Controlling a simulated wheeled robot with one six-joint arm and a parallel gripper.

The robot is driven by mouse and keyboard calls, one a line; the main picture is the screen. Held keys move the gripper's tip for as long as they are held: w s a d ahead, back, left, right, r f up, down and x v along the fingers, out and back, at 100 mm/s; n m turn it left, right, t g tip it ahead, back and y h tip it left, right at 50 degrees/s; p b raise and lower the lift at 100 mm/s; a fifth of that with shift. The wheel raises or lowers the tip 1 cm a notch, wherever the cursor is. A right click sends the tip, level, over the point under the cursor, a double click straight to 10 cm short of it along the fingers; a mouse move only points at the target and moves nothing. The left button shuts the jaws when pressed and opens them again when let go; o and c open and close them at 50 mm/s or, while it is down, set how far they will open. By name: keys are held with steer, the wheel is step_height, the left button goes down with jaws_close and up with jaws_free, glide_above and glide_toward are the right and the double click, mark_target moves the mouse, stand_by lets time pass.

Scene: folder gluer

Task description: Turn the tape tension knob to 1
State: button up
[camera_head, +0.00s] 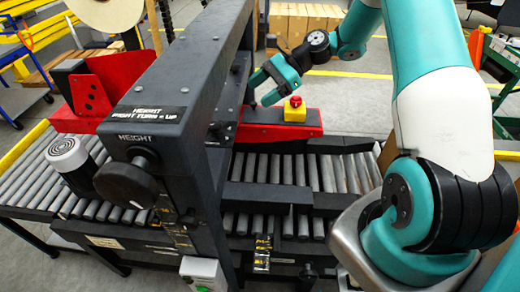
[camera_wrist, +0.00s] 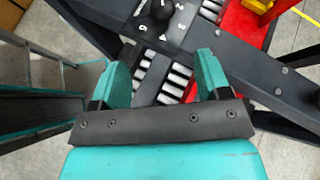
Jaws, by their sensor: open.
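My gripper (camera_head: 262,88) is in the head view behind the dark machine frame, left of the yellow box with the red button. In the wrist view my gripper (camera_wrist: 164,66) shows its two teal fingers spread apart with nothing between them. A dark round knob (camera_wrist: 157,10) sits beyond the fingertips at the top edge of the wrist view, partly cut off. White numerals stand around it on a dark plate; its pointer setting cannot be read. The fingers are apart from the knob. I cannot make out this knob in the head view.
A large black knob (camera_head: 128,185) labelled HEIGHT is on the front of the dark frame (camera_head: 195,75). A red button (camera_head: 295,101) tops a yellow box on a red part. Conveyor rollers (camera_head: 290,170) run below. Dark beams lie close to the fingers in the wrist view.

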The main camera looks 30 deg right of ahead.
steer(key=s+a+r+n+h, duration=0.2)
steer(key=s+n+h, duration=0.4)
steer(key=s+n, duration=0.25)
steer(key=s+a+r+n+h, duration=0.2)
steer(key=s+n+h, duration=0.3)
steer(key=s+n, duration=0.35)
steer(key=s+a+r+n+g+y+b, duration=0.1)
steer(key=s+a+n, duration=0.4)
steer(key=a, duration=0.6)
steer(key=shift+s+r+y+b, duration=0.55)
steer(key=shift+s+y+b, duration=0.15)
steer(key=shift+y+b, duration=0.45)
steer(key=s+a+n, duration=0.1)
steer(key=s+a+g+b, duration=0.1)
steer(key=s, duration=0.1)
steer(key=s+a+n+b, duration=0.1)
steer(key=shift+s+a+r+n+y, duration=0.1)
steer(key=shift+s+r+n+y, duration=0.15)
steer(key=shift+r+n, duration=0.1)
